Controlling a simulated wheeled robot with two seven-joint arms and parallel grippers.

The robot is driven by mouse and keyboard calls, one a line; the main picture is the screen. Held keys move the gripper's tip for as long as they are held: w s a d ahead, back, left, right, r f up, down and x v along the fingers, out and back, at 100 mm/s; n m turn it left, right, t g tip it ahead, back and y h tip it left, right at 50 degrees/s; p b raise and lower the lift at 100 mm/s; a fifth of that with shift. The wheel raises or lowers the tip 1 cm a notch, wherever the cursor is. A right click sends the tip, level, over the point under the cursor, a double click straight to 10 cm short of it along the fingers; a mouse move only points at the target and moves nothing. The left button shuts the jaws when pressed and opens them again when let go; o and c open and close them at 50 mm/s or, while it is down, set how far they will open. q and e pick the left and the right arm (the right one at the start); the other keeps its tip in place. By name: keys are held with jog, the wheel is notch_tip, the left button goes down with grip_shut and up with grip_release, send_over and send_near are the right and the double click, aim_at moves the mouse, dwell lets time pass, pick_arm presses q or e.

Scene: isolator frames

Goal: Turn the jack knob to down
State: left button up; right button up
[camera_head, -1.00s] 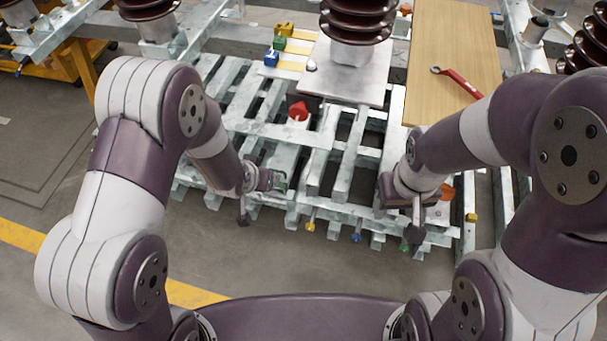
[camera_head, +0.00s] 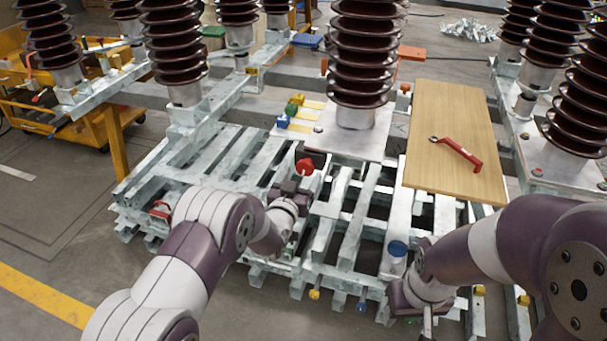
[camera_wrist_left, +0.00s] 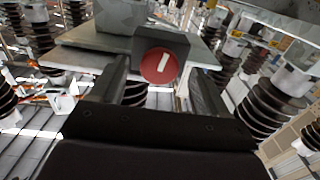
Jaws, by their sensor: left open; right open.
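The jack knob (camera_head: 305,166) is a red round knob on a dark block at the near edge of the grey metal plate. In the left wrist view the knob (camera_wrist_left: 160,66) faces me, with a white bar mark tilted slightly from vertical. My left gripper (camera_head: 290,187) is open just below and in front of the knob. In the left wrist view its fingers (camera_wrist_left: 160,85) stand apart on either side of the knob, and no contact is visible. My right gripper (camera_head: 424,308) is low at the right, away from the knob; its fingers are hard to make out.
The knob's plate (camera_head: 340,140) carries a brown ribbed insulator (camera_head: 360,60). Blue, green and yellow blocks (camera_head: 284,121) sit to the left. Galvanised beams (camera_head: 205,160) surround the area; a blue cap (camera_head: 397,248) stands nearer.

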pick_arm(q)
jog(key=shift+x, duration=1.25)
jog(key=shift+c, duration=0.3)
jog(key=c, duration=1)
